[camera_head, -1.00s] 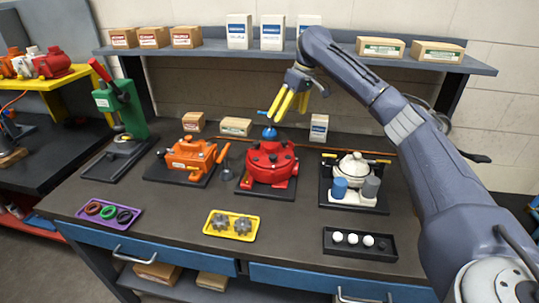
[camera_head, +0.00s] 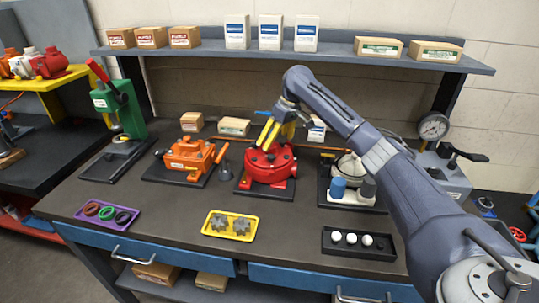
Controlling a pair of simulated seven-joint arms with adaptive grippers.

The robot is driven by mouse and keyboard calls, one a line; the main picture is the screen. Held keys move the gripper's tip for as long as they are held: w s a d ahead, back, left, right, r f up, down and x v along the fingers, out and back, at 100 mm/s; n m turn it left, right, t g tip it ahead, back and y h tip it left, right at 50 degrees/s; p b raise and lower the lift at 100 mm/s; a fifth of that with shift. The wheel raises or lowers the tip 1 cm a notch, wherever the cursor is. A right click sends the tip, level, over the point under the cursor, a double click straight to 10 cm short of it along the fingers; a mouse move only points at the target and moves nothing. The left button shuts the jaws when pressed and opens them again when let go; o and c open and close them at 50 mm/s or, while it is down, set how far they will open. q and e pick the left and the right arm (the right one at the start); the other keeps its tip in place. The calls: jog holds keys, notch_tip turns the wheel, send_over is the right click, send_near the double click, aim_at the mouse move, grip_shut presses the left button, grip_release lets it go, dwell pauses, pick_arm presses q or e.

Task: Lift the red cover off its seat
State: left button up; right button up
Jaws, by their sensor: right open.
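The red cover (camera_head: 258,158) sits on the red motor body, which rests on a black base plate (camera_head: 252,191) in the middle of the bench. My right gripper (camera_head: 270,142) reaches down from the upper right with its yellow fingers open. My left gripper is not in view.
An orange motor (camera_head: 190,155) stands to the left and a white one (camera_head: 350,168) with blue and grey cups to the right. A yellow tray (camera_head: 250,233) with gears and a black tray (camera_head: 373,252) with white balls lie in front. A shelf (camera_head: 330,57) runs behind.

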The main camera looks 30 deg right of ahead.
jog(key=shift+x, duration=1.4)
jog(key=shift+c, duration=0.2)
jog(key=c, duration=1.3)
jog(key=shift+r, duration=0.1)
jog(key=shift+c, duration=0.2)
